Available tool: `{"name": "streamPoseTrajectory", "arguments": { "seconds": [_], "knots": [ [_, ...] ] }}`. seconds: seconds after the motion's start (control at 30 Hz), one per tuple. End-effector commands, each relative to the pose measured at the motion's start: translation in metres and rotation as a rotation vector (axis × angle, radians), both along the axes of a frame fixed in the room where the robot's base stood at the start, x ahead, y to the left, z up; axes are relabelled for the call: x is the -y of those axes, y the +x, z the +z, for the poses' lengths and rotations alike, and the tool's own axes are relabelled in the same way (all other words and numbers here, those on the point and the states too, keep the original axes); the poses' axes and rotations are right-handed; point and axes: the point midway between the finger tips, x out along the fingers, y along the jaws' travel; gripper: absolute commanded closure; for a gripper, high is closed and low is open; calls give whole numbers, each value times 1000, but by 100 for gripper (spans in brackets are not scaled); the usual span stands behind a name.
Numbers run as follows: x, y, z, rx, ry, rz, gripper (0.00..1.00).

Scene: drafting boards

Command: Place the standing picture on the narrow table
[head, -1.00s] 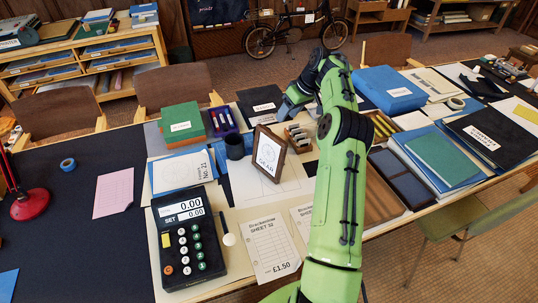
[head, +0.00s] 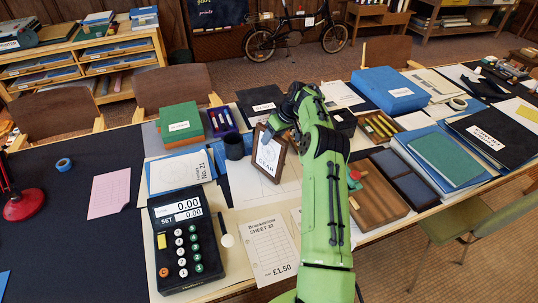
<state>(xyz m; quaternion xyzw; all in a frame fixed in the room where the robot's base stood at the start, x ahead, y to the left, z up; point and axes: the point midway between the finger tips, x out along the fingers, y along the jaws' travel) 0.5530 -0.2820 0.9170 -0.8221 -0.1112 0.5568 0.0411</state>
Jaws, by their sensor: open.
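The standing picture (head: 267,160) has a brown frame and a white face lettered "GEAR". It leans back slightly on a pale sheet in the middle of the long work surface. My gripper (head: 277,126) is open at the top right of the picture's frame, just behind or above it. The fingers are partly hidden by my own green arm, and I cannot tell whether they touch the frame. I cannot tell for sure which surface is the narrow table; a small wooden table (head: 378,15) stands at the back.
A black calculator (head: 187,240) and a price sheet (head: 270,248) lie in front. The dark surface at left is mostly clear.

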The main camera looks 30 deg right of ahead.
Motion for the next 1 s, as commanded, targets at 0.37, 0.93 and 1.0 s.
{"name": "streamPoseTrajectory", "arguments": {
  "seconds": [0.37,0.93,1.0],
  "knots": [
    [0,0,-4,0,0,0,49],
    [0,0,-5,0,0,0,98],
    [0,0,-5,0,0,0,100]
  ]
}}
